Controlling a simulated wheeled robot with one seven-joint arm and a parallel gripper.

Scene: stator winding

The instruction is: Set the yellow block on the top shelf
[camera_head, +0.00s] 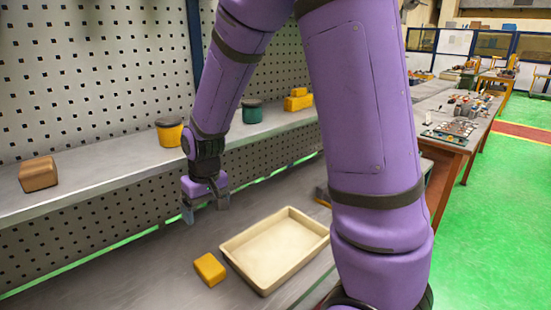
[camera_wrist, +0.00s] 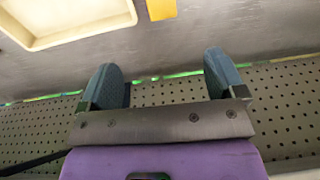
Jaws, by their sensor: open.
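A yellow block (camera_head: 210,269) lies on the grey lower surface, just left of the cream tray. Part of it shows at the top edge of the wrist view (camera_wrist: 161,9). The grey shelf (camera_head: 110,163) runs along the perforated back panel above that surface. My gripper (camera_head: 206,212) hangs above the lower surface, behind the yellow block and apart from it. In the wrist view its two blue-grey fingers (camera_wrist: 168,78) are spread with nothing between them.
The cream tray (camera_head: 228,250) is empty. On the shelf stand a brown block (camera_head: 38,174), a yellow jar (camera_head: 169,134), a green jar (camera_head: 252,114) and stacked yellow blocks (camera_head: 298,101). The shelf has free room between the brown block and the yellow jar.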

